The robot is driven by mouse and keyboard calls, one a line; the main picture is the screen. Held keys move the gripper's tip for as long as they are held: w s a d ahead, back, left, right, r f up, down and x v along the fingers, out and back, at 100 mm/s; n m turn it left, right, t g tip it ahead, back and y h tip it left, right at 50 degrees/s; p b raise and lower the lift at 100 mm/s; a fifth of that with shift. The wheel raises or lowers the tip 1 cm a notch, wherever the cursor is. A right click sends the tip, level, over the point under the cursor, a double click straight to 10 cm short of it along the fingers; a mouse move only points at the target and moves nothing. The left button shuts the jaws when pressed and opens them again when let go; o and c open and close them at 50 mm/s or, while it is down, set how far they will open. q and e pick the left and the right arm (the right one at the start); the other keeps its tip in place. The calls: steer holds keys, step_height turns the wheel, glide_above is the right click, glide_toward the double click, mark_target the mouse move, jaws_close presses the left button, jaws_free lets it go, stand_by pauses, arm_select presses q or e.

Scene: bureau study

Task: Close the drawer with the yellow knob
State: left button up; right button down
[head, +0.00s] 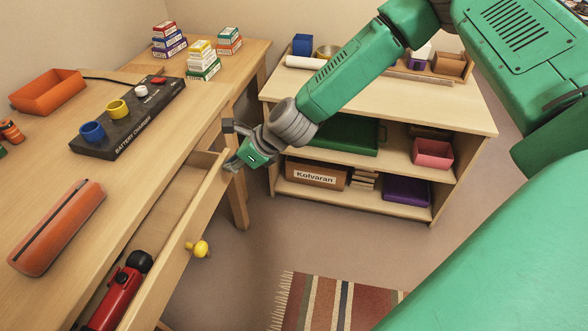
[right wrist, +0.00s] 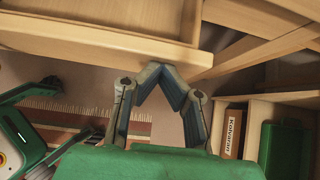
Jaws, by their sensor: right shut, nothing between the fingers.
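The drawer (head: 172,262) under the desk is pulled out, with a yellow knob (head: 201,249) on its front. A red and black object (head: 118,297) lies inside the drawer. My right gripper (head: 232,146) is at the far end of the drawer front, beyond the knob. In the right wrist view its fingertips (right wrist: 160,68) meet, shut and empty, close to the drawer's wooden edge (right wrist: 110,38). I cannot tell whether they touch it. The knob is not seen in the right wrist view.
The desk holds an orange case (head: 58,228), a battery charger (head: 130,117), an orange tray (head: 47,91) and stacked small boxes. A low shelf (head: 400,106) stands behind my right arm. A striped rug (head: 335,303) lies on the floor, with open floor right of the drawer.

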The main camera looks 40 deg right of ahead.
mark_target(206, 158)
steer(key=w+a, duration=0.4)
steer(key=shift+w+a+r, duration=0.1)
steer(key=shift+w+a, duration=0.15)
steer(key=shift+w, duration=0.15)
steer(key=shift+w+a, duration=0.35)
steer(key=shift+a, duration=0.1)
steer(key=shift+d, duration=0.6)
